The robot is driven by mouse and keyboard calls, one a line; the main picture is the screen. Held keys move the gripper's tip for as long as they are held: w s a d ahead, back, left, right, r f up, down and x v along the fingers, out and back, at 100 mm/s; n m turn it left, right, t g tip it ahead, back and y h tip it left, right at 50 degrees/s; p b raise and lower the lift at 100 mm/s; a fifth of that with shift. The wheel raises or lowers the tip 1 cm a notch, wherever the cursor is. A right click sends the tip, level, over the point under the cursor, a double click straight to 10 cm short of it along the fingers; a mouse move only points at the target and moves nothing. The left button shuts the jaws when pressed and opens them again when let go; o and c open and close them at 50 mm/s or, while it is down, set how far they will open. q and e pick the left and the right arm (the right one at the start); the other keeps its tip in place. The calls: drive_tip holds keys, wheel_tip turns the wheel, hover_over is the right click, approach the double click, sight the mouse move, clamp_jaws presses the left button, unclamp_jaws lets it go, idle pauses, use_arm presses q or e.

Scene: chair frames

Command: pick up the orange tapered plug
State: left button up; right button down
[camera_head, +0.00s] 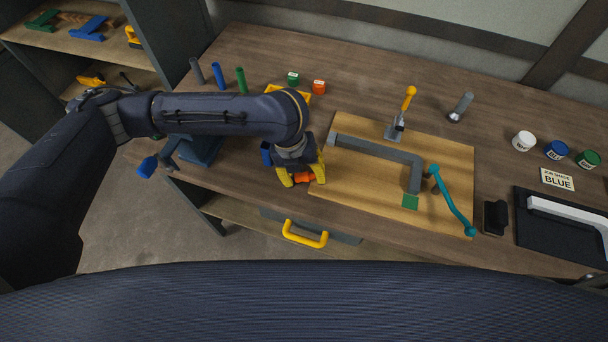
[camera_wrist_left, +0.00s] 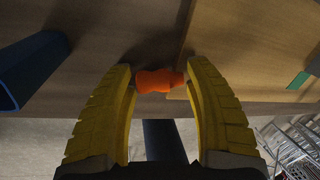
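The orange tapered plug (camera_head: 303,178) lies at the front of the workbench by the left edge of the light wooden board (camera_head: 452,165). It also shows in the left wrist view (camera_wrist_left: 160,80), lying crosswise between the fingertips. My left gripper (camera_head: 301,176) has yellow fingers and points down over the plug, one finger on each side. In the left wrist view the fingers (camera_wrist_left: 160,78) stand wide apart, with the plug's ends close to their inner faces. Firm contact cannot be made out. My right gripper is not in view.
A grey angled bar (camera_head: 375,147) and a teal handle (camera_head: 452,203) are on the board. A toggle clamp (camera_head: 397,130) stands behind them. A blue piece (camera_head: 266,153) is just left of the gripper. A drawer with a yellow handle (camera_head: 304,235) is below the bench's front edge.

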use_arm(q)
drive_tip(key=c, duration=0.4)
drive_tip(key=shift+r, duration=0.15)
